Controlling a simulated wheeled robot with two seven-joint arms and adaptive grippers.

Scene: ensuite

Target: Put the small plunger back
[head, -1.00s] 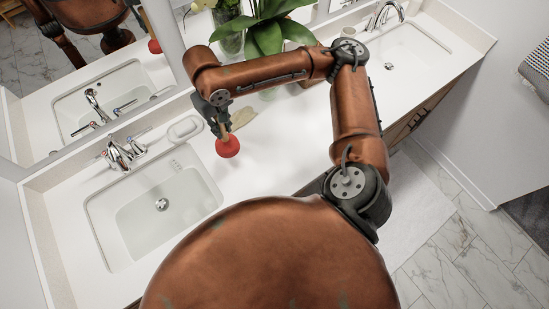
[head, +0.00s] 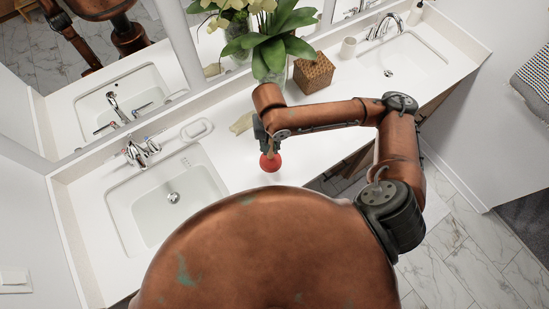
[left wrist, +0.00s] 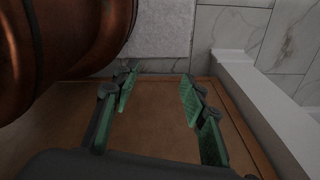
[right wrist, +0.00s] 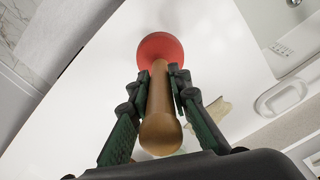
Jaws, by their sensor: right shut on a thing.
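The small plunger has a red rubber cup (head: 270,163) and a wooden handle (right wrist: 160,112). My right gripper (head: 262,140) is shut on the handle, with the cup hanging down over the counter near its front edge. In the right wrist view the green-padded fingers (right wrist: 163,85) sit on both sides of the handle, and the cup points away from the gripper. I cannot tell whether the cup touches the counter. My left gripper (left wrist: 158,100) shows only in its wrist view, open and empty, in front of a brown wooden surface (left wrist: 150,130).
The white counter (head: 225,110) has a left sink (head: 165,195) and a right sink (head: 400,60). Marble floor (head: 470,260) lies right.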

